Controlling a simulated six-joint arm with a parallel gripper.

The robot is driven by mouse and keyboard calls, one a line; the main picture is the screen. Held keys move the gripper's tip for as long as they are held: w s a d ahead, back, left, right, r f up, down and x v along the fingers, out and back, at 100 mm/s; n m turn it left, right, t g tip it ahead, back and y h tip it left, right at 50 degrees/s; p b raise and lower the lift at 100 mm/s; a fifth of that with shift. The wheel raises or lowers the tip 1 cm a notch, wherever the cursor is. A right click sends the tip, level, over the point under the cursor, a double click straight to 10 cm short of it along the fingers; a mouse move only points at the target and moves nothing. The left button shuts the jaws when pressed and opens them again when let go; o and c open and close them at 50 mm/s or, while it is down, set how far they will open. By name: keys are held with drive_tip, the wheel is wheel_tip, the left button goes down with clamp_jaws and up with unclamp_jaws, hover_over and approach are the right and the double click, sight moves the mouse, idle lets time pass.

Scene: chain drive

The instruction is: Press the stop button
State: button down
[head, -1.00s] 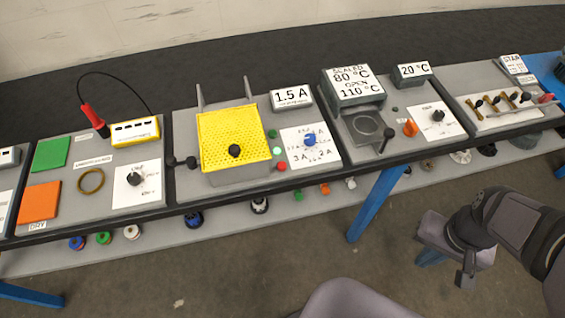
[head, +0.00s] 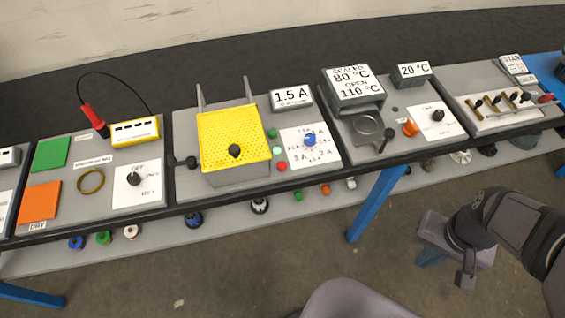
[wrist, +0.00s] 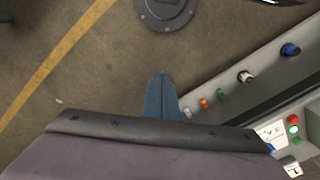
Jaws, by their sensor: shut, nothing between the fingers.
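A small red button (head: 282,167), the likely stop button though no label on it is legible, sits on the middle panel below two green buttons (head: 275,141). It is just right of the yellow perforated cover. In the wrist view a red button (wrist: 294,119) shows at the right edge, next to a green one. My gripper (head: 430,262) is at the lower right of the head view, in front of the bench and well apart from the button. In the wrist view its blue fingertips (wrist: 161,75) are together and empty, over the floor.
The yellow perforated cover (head: 225,130) with a black knob stands left of the buttons. A white dial plate with a blue knob (head: 309,139) is to their right. Several small coloured parts lie on the lower shelf (head: 225,218). A blue bench leg (head: 375,205) stands in front.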

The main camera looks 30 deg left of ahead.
drive_tip(key=s+a+f+n+h+p, duration=0.1)
drive_tip(key=s+a+n+p, duration=0.2)
drive_tip(key=a, duration=0.6)
drive_tip(key=s+a+f+n+p, duration=0.1)
drive_tip(key=a+f+n+p, duration=0.1)
drive_tip(key=a+n+p, duration=0.5)
drive_tip(key=w+a+r+m+t+y+b, duration=0.1)
drive_tip(key=w+a+r+m+y, duration=0.1)
drive_tip(key=a+m, duration=0.6)
drive_tip(key=w+a+r+m+t+y+b, duration=0.1)
drive_tip(key=w+a+r+m+t+y, duration=0.1)
drive_tip(key=w+a+m, duration=0.4)
drive_tip(key=w+a+r+m+t+y+b, duration=0.1)
drive_tip(key=w+a+r+m+t+y, duration=0.1)
drive_tip(key=a+m, duration=0.8)
drive_tip(key=w+r+m+y, duration=0.1)
drive_tip(key=w+y, duration=0.1)
drive_tip(key=shift+w+r+m+y+b, duration=0.2)
drive_tip(key=shift+w+m+y+b, duration=0.1)
drive_tip(key=shift+w+y, duration=0.1)
